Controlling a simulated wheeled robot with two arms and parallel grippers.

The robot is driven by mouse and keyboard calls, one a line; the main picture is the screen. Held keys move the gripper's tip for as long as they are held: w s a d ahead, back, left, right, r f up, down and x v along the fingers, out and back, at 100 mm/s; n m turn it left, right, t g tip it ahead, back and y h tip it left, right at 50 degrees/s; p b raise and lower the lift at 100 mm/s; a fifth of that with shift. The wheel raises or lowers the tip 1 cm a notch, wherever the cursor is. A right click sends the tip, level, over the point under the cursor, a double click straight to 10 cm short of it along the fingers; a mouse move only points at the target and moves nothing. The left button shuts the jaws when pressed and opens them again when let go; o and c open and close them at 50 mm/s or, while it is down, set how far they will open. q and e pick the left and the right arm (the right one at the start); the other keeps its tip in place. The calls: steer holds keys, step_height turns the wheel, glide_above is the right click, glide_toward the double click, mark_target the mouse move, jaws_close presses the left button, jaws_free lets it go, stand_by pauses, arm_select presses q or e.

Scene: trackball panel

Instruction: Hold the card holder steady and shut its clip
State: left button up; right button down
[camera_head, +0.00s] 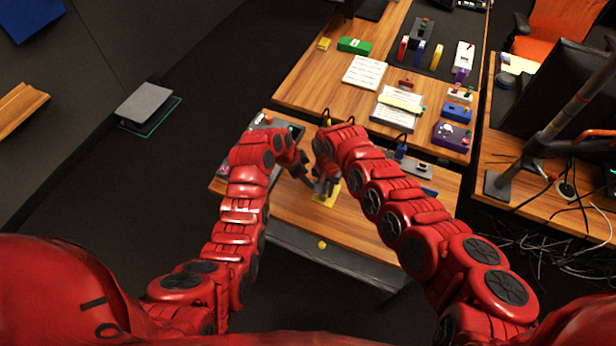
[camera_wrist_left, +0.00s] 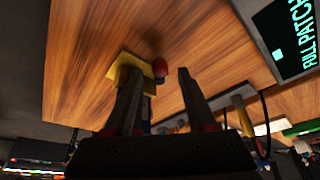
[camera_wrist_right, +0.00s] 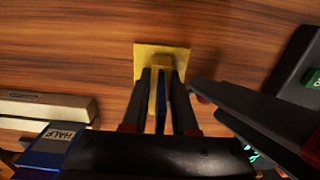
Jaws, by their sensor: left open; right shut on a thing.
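The card holder has a yellow base plate (camera_wrist_right: 178,53) flat on the wooden table, with a yellow upright rising from it. It also shows in the head view (camera_head: 329,197) and the left wrist view (camera_wrist_left: 121,74). My right gripper (camera_wrist_right: 161,75) is shut on the upright; a blue strip shows between its fingers. A red rounded piece (camera_wrist_left: 160,67), perhaps the clip's end, sits beside the holder. My left gripper (camera_wrist_left: 160,75) is open, its fingertips close to that red piece, without visible contact. The clip's position is mostly hidden by the fingers.
A pale bar (camera_wrist_right: 45,106) and a blue box labelled HALF (camera_wrist_right: 48,146) lie left in the right wrist view. The table's front edge is close, with a yellow knob (camera_head: 321,244) below.

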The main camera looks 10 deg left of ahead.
arm_select(q)
steer(key=v, duration=0.6)
steer(key=shift+f, duration=0.2)
steer(key=shift+c, duration=1.4)
steer(key=s+f+t+h, duration=0.1)
steer(key=f, duration=0.1)
steer(key=s+f+n+t+h, duration=0.1)
steer(key=s+f, duration=0.1)
steer(key=shift+a+f+t+h, duration=0.1)
steer(key=shift+t+h, duration=0.2)
steer(key=shift+h, duration=0.1)
steer(key=s+a+n+t, duration=0.1)
steer(key=t, duration=0.1)
steer(key=s+n+t, duration=0.1)
steer(key=s+t, duration=0.1)
steer(key=s+a+n+t+h, duration=0.1)
steer(key=s+n, duration=0.1)
steer(key=shift+s+a+r+t, duration=0.15)
steer(key=shift+a+r+t, duration=0.2)
steer(key=shift+a+t, duration=0.05)
steer(key=shift+s+a+r+n+t, duration=0.15)
steer(key=shift+s+a+n+t, duration=0.15)
steer(key=shift+a+n+t, duration=0.1)
steer(key=x, duration=1.2)
steer(key=shift+a, duration=0.1)
jaws_close()
